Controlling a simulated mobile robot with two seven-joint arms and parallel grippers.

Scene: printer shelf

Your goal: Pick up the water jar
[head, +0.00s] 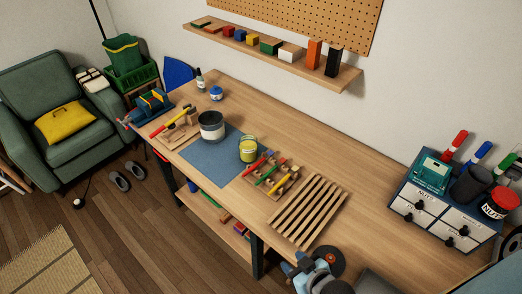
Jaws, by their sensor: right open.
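No thing in the head view can be told for sure as the water jar. A small blue and white jar (216,93) stands upright at the back of the workbench. A larger dark grey and white pot (211,126) stands on the blue mat (205,164). A yellow-green tin (248,149) stands at the mat's right edge. My right gripper (312,266) is open at the bottom edge, over the bench's front, well to the right of these vessels and apart from them. Its lower part is cut off. My left gripper is out of view.
A tool rack (288,166) and a slatted wooden rack (309,209) lie between the mat and my right gripper. A dropper bottle (200,79) stands close to the small jar. A drawer cabinet (446,214) stands at right. Bench top behind the racks is clear.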

